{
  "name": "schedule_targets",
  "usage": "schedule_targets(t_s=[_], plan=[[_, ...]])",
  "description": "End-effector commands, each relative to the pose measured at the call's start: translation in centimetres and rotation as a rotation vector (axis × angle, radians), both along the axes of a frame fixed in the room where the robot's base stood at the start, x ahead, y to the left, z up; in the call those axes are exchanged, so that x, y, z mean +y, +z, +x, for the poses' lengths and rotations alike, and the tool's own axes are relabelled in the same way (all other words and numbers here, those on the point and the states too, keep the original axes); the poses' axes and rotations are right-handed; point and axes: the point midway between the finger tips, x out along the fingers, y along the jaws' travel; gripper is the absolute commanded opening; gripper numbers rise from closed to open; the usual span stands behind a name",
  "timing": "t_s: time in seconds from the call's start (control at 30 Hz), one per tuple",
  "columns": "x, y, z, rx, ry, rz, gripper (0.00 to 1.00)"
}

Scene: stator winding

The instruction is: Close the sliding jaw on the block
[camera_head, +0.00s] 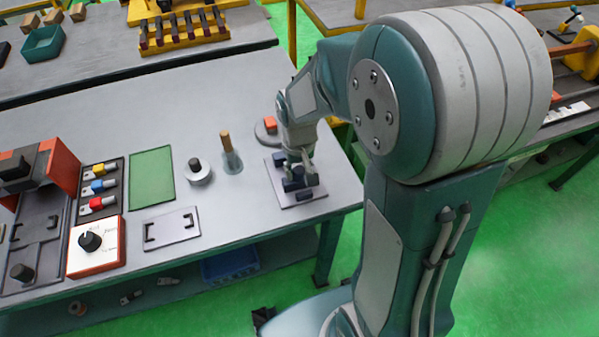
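A light square plate (317,196) lies near the front right corner of the grey table. It carries several dark pieces (294,185), apparently the jaw fixture. I cannot tell which piece is the sliding jaw or whether a block sits between them. My gripper (303,167) points down right over the fixture, at or just above the dark pieces; touching or apart is unclear. Its fingers are small and partly merge with the fixture, so their opening does not show.
Left of the fixture stand a cup with a wooden handle (231,160) and a round metal part with a dark knob (199,172). Farther left are a plate with handles (172,229), a green mat (152,178) and a dial box (96,246). The table's right edge is close.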

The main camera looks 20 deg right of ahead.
Motion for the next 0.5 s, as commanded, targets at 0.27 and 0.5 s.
schedule_targets(t_s=[0.27, 0.5], plan=[[0.0, -0.1, 0.3, 0.002, 0.0, 0.001, 0.19], [0.0, -0.1, 1.3, 0.003, 0.0, 0.001, 0.19]])
